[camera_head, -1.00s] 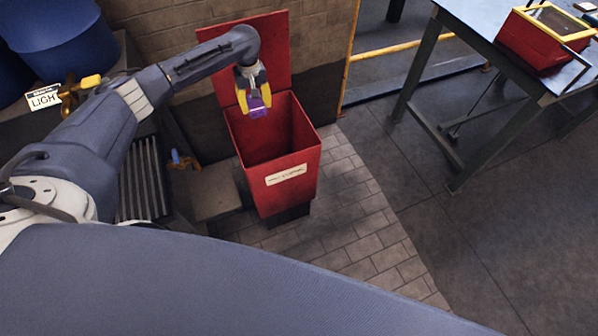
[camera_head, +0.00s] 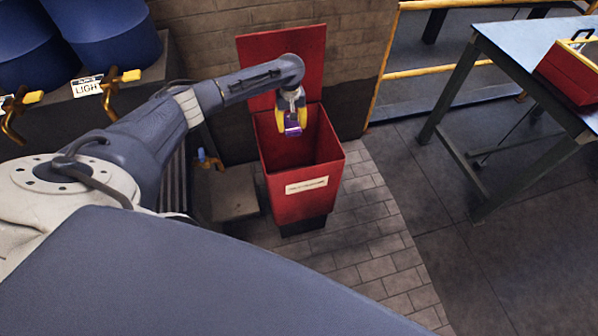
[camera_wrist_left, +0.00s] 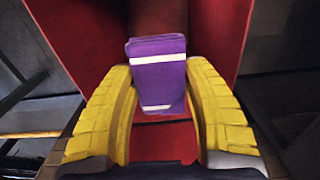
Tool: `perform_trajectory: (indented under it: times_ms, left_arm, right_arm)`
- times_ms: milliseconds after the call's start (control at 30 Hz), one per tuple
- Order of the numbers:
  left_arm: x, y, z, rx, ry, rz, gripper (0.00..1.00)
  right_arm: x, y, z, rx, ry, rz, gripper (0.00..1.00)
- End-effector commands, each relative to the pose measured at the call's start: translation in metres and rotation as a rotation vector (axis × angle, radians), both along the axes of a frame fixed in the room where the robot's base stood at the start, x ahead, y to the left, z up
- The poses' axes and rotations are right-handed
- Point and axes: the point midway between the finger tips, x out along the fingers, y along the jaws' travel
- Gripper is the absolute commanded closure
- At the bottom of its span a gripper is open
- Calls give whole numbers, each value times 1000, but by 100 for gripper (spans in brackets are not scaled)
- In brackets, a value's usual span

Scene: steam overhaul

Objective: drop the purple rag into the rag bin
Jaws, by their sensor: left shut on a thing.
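The purple rag (camera_head: 293,128) has pale stripes. It also shows in the left wrist view (camera_wrist_left: 158,75), between the yellow fingers. My left gripper (camera_head: 291,121) is shut on the rag and points down over the mouth of the rag bin (camera_head: 302,200). The bin is a red box with a white label on its front and its lid raised against the wall. Its inside shows red in the left wrist view (camera_wrist_left: 160,137). How far the rag is below the bin's rim I cannot tell. My right gripper is not in view.
Blue drums (camera_head: 105,40) with yellow taps stand at the upper left. A brick wall (camera_head: 350,50) is behind the bin. A metal table (camera_head: 520,50) with a red case (camera_head: 575,70) stands at the right. The floor between is clear.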

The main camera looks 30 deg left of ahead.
Motion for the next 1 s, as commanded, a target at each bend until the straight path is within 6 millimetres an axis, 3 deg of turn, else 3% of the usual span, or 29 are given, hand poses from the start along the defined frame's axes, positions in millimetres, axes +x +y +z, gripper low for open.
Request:
perform_trajectory:
  times_ms: [367, 400, 600, 867, 1000]
  left_arm:
    - [0, 0, -2, -1, -1, 0, 76]
    - [0, 0, -2, -1, -1, 0, 44]
    - [0, 0, -2, -1, -1, 0, 23]
    - [0, 0, -1, -1, -1, 0, 23]
    - [1, 0, 9, -1, -3, -1, 23]
  right_arm:
    - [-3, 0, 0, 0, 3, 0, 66]
    - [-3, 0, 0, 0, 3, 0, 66]
    - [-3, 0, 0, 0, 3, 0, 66]
    - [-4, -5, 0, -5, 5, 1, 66]
    - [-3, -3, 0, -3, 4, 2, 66]
